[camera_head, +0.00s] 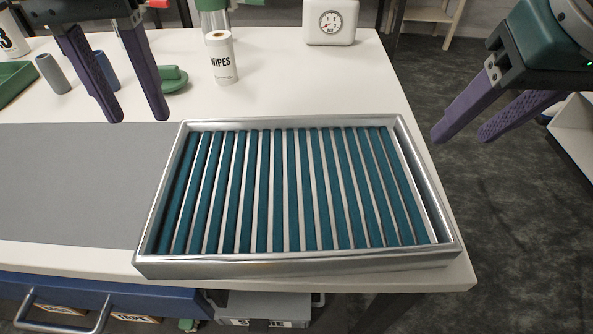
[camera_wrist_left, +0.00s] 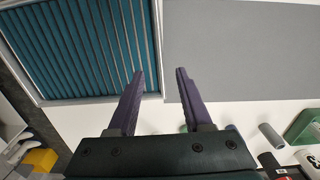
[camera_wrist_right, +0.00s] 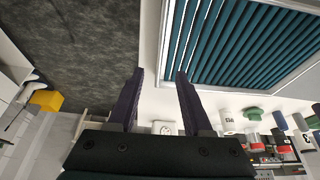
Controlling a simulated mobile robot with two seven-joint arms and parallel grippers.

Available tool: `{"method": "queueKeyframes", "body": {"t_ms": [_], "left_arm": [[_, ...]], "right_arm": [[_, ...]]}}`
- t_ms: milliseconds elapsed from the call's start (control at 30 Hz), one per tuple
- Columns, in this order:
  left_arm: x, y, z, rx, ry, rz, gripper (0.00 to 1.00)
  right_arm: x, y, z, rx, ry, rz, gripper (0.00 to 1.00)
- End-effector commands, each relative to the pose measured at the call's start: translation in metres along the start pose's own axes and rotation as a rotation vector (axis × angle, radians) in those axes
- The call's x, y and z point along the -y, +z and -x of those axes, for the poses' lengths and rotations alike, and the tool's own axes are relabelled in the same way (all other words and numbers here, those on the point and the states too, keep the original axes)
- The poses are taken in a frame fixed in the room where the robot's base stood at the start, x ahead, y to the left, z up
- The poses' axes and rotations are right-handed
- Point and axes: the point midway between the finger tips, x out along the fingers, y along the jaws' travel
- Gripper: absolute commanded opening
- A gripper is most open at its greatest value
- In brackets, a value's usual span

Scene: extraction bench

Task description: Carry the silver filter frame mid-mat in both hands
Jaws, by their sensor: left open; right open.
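The silver filter frame (camera_head: 300,262), a rectangular tray-like frame with teal slats, lies flat at the right end of the bench. Its left part overlaps the right end of the grey mat (camera_head: 70,185). My left gripper (camera_head: 138,118) is open and empty above the bench, beyond the frame's far left corner. In the left wrist view the frame (camera_wrist_left: 95,98) shows at upper left, with the mat (camera_wrist_left: 240,50) beside it. My right gripper (camera_head: 460,138) is open and empty, off the bench's right edge near the frame's far right corner. The frame also shows in the right wrist view (camera_wrist_right: 165,45).
A wipes canister (camera_head: 222,62), a green lidded object (camera_head: 172,78) and a white gauge box (camera_head: 330,22) stand behind the frame. A grey cylinder (camera_head: 52,74) and a green tray (camera_head: 14,80) are at far left. The mat left of the frame is clear.

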Motion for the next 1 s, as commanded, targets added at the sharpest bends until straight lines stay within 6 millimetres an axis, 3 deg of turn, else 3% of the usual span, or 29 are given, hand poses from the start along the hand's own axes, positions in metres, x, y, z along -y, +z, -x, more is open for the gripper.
{"method": "queueKeyframes", "body": {"t_ms": [433,800,1000], "left_arm": [[0.0,0.0,-0.007,0.002,0.0,0.001,0.5],[0.0,0.001,-0.068,0.005,0.0,0.001,0.5],[0.0,0.0,-0.091,0.002,0.0,0.0,0.5]], "right_arm": [[0.0,0.0,-0.007,0.003,0.001,0.0,0.5],[0.0,0.001,-0.068,0.005,0.001,0.0,0.5],[0.0,0.0,-0.091,0.002,0.001,0.0,0.5]]}}
